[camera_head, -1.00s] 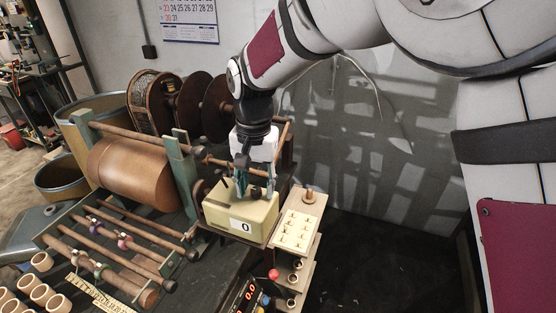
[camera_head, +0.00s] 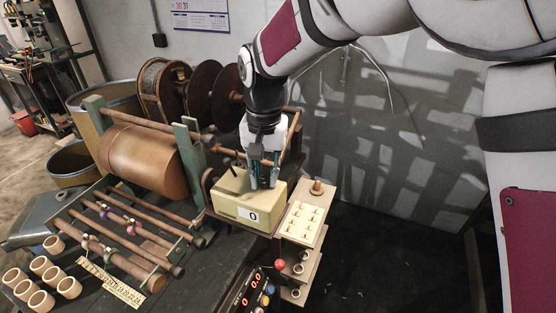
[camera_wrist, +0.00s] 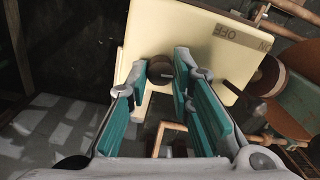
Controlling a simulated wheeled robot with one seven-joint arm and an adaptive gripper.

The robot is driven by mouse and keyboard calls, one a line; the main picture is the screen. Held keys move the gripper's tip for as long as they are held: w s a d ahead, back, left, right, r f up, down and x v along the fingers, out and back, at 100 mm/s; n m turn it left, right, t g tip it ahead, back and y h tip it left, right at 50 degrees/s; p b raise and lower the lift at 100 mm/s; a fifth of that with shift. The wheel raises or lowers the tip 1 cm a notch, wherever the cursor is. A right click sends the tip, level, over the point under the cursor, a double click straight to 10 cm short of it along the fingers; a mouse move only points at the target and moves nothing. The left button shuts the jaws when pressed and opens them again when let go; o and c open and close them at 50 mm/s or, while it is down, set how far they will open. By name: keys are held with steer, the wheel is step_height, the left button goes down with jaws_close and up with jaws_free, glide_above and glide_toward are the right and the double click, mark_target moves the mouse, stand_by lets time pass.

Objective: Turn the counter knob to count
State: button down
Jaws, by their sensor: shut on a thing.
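The counter is a cream box (camera_head: 238,207) on the bench, with a white label reading 0 (camera_head: 248,214) on its front. Its dark brown round knob (camera_wrist: 160,71) shows in the wrist view, on the cream top (camera_wrist: 190,32) near the edge. My gripper (camera_head: 264,182) points down at the top of the box. In the wrist view my gripper (camera_wrist: 165,72) has its teal-padded fingers on both sides of the knob, shut on it. In the head view the fingers largely hide the knob. An ON/OFF label (camera_wrist: 242,38) is on the box top.
A cream panel with small pegs (camera_head: 303,222) stands right of the counter. A red-knobbed control box (camera_head: 262,290) is in front. A large brown roller (camera_head: 145,160) and a green-posted frame stand left. Dark reels (camera_head: 203,92) are behind. The floor at right is open.

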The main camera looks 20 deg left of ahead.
steer(key=n+b, duration=0.1)
steer(key=n, duration=0.3)
steer(key=n+b, duration=0.1)
steer(key=n, duration=0.3)
steer(key=shift+n, duration=0.4)
steer(key=n+b, duration=0.1)
steer(key=n, duration=0.3)
steer(key=shift+a+n, duration=0.1)
steer(key=shift+n, duration=0.2)
steer(key=shift+n+b, duration=0.6)
steer(key=shift+n, duration=1.3)
steer(key=c, duration=1.4)
jaws_free()
steer(key=shift+r, duration=0.15)
